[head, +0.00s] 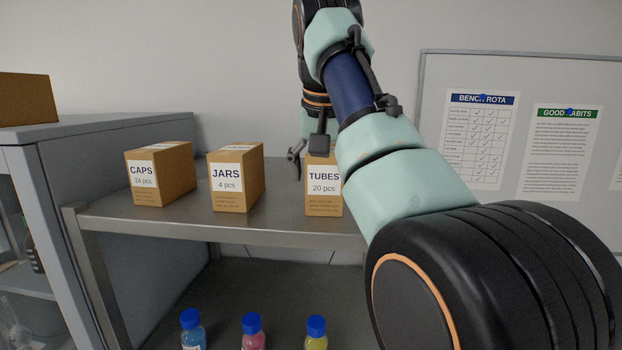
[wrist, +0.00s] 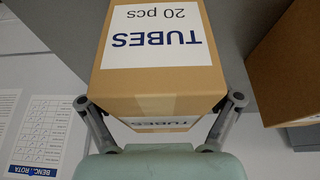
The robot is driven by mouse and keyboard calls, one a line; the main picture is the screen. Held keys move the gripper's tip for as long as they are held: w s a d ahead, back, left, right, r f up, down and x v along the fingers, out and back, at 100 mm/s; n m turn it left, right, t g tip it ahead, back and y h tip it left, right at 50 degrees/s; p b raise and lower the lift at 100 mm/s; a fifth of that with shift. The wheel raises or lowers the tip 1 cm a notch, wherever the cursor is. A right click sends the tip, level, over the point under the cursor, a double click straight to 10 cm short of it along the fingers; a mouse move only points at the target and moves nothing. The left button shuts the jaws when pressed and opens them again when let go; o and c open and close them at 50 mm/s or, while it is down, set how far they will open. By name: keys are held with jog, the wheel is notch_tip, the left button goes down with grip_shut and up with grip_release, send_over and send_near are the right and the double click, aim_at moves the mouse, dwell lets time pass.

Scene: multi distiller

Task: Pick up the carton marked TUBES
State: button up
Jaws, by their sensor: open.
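The carton marked TUBES (head: 324,190) is a brown box with a white label reading 20 pcs. It stands upright on the metal shelf, and my arm hides part of its top and right side in the head view. In the wrist view the TUBES carton (wrist: 150,80) appears upside down and fills the middle. My gripper (wrist: 159,101) is open, with one finger on each side of the carton near its top. I cannot tell whether the fingers touch it. In the head view my gripper (head: 308,148) is at the carton's top, partly hidden.
Cartons marked JARS (head: 237,180) and CAPS (head: 158,175) stand to the left on the same shelf (head: 200,228). The JARS side carton (wrist: 287,65) shows in the wrist view. Bottles with blue caps (head: 252,325) stand below. A noticeboard (head: 520,90) hangs on the right wall.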

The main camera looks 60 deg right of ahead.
jog(key=shift+c, duration=0.3)
jog(key=c, duration=1.4)
notch_tip(320, 180, up, 11)
jog(key=p, duration=1)
jog(key=shift+f, duration=0.15)
